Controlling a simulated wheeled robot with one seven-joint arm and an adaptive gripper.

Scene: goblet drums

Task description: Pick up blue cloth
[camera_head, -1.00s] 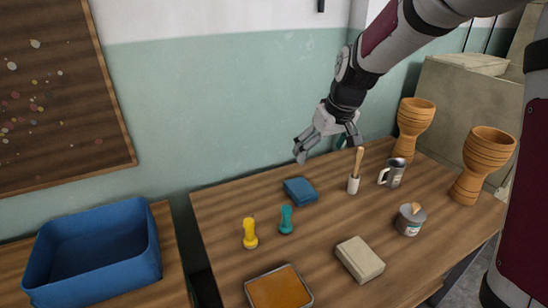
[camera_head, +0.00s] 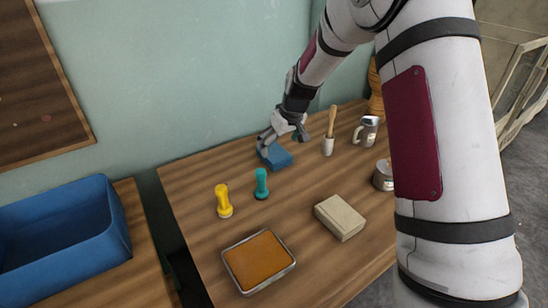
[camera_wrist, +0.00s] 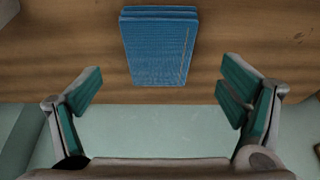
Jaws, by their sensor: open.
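The blue cloth (camera_head: 275,156) is a folded square lying on the wooden table near its back edge. In the wrist view the cloth (camera_wrist: 160,48) is at the top centre, ahead of the fingertips and lined up between them. My gripper (camera_head: 282,138) is just above and behind the cloth in the head view and hides part of it. In the wrist view my gripper (camera_wrist: 160,88) has its two green-padded fingers wide apart with nothing between them.
A teal stamp-like piece (camera_head: 262,184) and a yellow one (camera_head: 223,201) stand in front of the cloth. A white cup with a wooden handle (camera_head: 328,143), a metal mug (camera_head: 366,131), a beige block (camera_head: 340,217) and an orange-filled tray (camera_head: 258,262) share the table. A blue bin (camera_head: 70,240) stands left.

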